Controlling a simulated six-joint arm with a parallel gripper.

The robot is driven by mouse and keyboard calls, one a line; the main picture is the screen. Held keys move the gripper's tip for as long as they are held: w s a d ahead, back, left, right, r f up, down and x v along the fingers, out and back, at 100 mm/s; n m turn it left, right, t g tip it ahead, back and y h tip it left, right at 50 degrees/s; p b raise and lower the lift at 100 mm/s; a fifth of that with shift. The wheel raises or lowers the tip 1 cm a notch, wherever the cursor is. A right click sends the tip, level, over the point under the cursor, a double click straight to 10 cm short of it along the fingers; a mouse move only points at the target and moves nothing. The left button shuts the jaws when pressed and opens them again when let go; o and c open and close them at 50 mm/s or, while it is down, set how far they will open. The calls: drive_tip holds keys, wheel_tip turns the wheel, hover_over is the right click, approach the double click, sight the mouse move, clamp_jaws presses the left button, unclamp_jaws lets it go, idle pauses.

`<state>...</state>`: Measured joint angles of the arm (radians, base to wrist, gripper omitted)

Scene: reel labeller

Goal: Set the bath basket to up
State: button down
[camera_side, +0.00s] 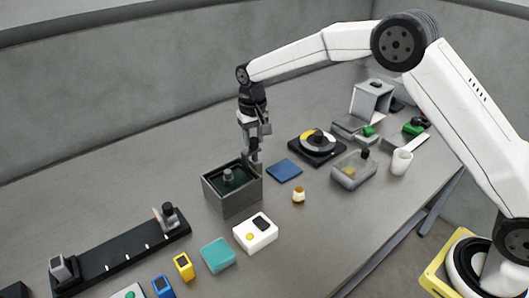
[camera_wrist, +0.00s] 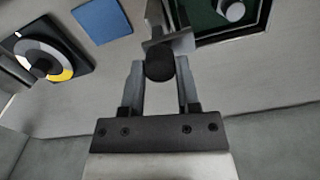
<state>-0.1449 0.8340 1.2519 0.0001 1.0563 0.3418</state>
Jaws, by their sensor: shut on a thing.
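The bath is a grey open box (camera_side: 233,200) near the middle of the table in the side view, with a dark green inside and a grey knob-like part (camera_side: 228,174) in it. Its corner and the green inside (camera_wrist: 208,20) show at the top right of the wrist view. My gripper (camera_side: 253,157) points down at the bath's far right edge. In the wrist view my gripper (camera_wrist: 160,72) is shut on a black round knob (camera_wrist: 159,64) on a grey metal bracket (camera_wrist: 170,42) beside the bath. I cannot tell the basket's height.
A blue square pad (camera_side: 285,170) and a black dial with a yellow and white disc (camera_side: 317,145) lie right of the bath. A clear bin (camera_side: 353,170) and a white cup (camera_side: 401,162) stand further right. A white box (camera_side: 255,233) and a teal block (camera_side: 218,255) are in front.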

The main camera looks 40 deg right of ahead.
drive_tip(key=shift+r, duration=1.55)
drive_tip(key=c, duration=0.6)
unclamp_jaws()
drive_tip(key=shift+c, duration=0.2)
drive_tip(key=o, duration=0.3)
drive_tip(key=shift+f, duration=0.1)
drive_tip(key=shift+r, duration=4)
drive_tip(key=shift+s+f, duration=0.1)
